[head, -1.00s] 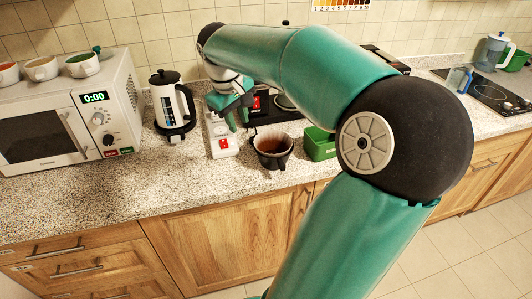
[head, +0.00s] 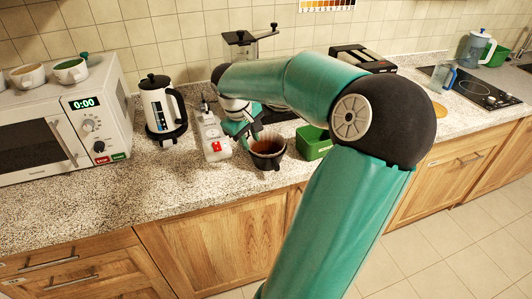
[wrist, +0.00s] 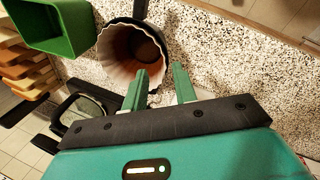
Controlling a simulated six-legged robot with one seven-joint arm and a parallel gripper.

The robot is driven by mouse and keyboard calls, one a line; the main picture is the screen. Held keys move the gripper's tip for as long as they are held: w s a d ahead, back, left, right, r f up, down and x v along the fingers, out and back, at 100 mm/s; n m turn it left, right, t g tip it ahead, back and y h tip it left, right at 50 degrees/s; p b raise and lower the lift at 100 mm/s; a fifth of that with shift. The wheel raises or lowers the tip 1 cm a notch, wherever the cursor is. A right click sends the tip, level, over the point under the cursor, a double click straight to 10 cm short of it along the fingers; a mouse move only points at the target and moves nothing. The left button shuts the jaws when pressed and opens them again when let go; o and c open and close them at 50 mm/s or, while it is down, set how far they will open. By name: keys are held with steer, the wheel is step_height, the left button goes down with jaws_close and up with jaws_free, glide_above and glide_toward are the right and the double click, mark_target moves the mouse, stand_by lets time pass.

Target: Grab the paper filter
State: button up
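The paper filter (head: 267,143) is white and fluted, with brown inside. It sits in a black cone-shaped holder (head: 269,162) on the counter. In the wrist view the filter (wrist: 116,72) lies just beyond my fingertips, its pleated rim lining the holder's black rim (wrist: 136,22). My gripper (head: 250,138) is just left of the filter in the head view, low over the counter. In the wrist view my gripper (wrist: 160,76) is open, with a gap between its two green fingers. The left finger's tip is close to the filter's rim; I cannot tell whether they touch.
A green bin (head: 314,143) stands right of the holder. A white power strip (head: 213,142) with a red switch lies left of it. A white-and-black kettle (head: 161,108) and a microwave (head: 60,125) stand further left. The speckled counter (head: 120,205) is clear in front.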

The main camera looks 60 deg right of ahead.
mark_target(252, 154)
steer(key=x, duration=0.3)
steer(key=shift+w+d+f, duration=0.1)
steer(key=shift+w+f, duration=0.05)
steer(key=shift+f, duration=0.1)
steer(key=shift+c, duration=0.5)
jaws_close()
steer(key=shift+r, duration=0.15)
